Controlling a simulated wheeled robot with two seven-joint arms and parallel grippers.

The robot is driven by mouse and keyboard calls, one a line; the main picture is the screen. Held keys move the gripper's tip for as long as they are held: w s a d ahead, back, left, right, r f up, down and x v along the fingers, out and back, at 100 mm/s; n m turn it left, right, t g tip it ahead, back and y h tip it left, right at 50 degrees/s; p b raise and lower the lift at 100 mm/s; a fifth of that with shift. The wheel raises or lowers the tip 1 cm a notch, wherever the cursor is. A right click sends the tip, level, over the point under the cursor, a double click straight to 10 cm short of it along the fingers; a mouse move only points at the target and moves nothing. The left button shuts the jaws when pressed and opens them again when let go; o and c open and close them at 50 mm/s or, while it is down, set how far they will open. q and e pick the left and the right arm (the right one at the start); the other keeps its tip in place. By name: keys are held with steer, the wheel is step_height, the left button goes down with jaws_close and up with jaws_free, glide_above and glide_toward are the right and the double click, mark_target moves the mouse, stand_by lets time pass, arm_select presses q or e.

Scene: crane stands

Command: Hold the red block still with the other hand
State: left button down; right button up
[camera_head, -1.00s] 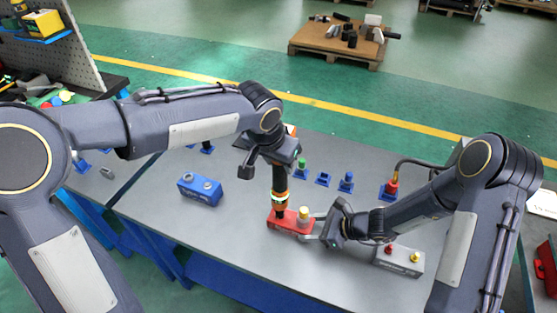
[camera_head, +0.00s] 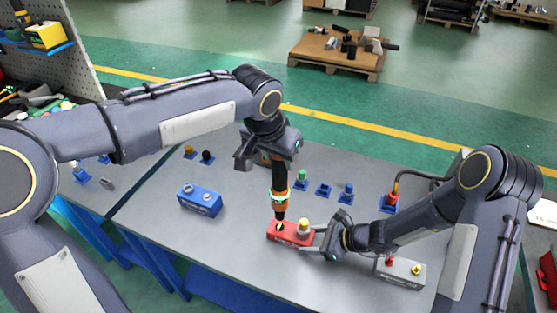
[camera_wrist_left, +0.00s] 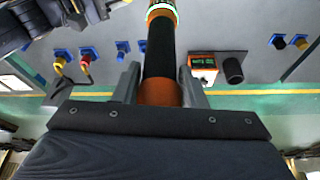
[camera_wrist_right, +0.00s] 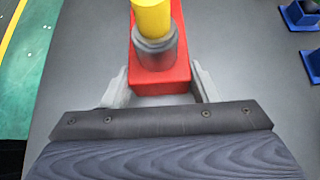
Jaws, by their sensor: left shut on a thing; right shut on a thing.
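The red block (camera_head: 288,236) lies on the grey table. A yellow-topped grey cylinder (camera_head: 303,228) stands on its right part. My right gripper (camera_head: 318,240) is shut on the block's right end; in the right wrist view its fingers flank the red block (camera_wrist_right: 160,82). My left gripper (camera_head: 277,160) is shut on an upright black and orange driver-like tool (camera_head: 281,178) with a lit green ring. The tool's lower end is at the block's left part; I cannot tell whether it touches. In the left wrist view the fingers grip the tool (camera_wrist_left: 160,50).
A blue block (camera_head: 199,199) lies to the left and a grey block (camera_head: 399,272) to the right. The table between the blue and red blocks is clear.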

steer(key=o, duration=1.3)
steer(key=shift+c, duration=0.2)
steer(key=shift+d+r, duration=0.1)
steer(key=v, duration=1.1)
steer(key=shift+d, duration=0.1)
steer(key=shift+d+r, duration=0.2)
steer(key=shift+s, duration=0.1)
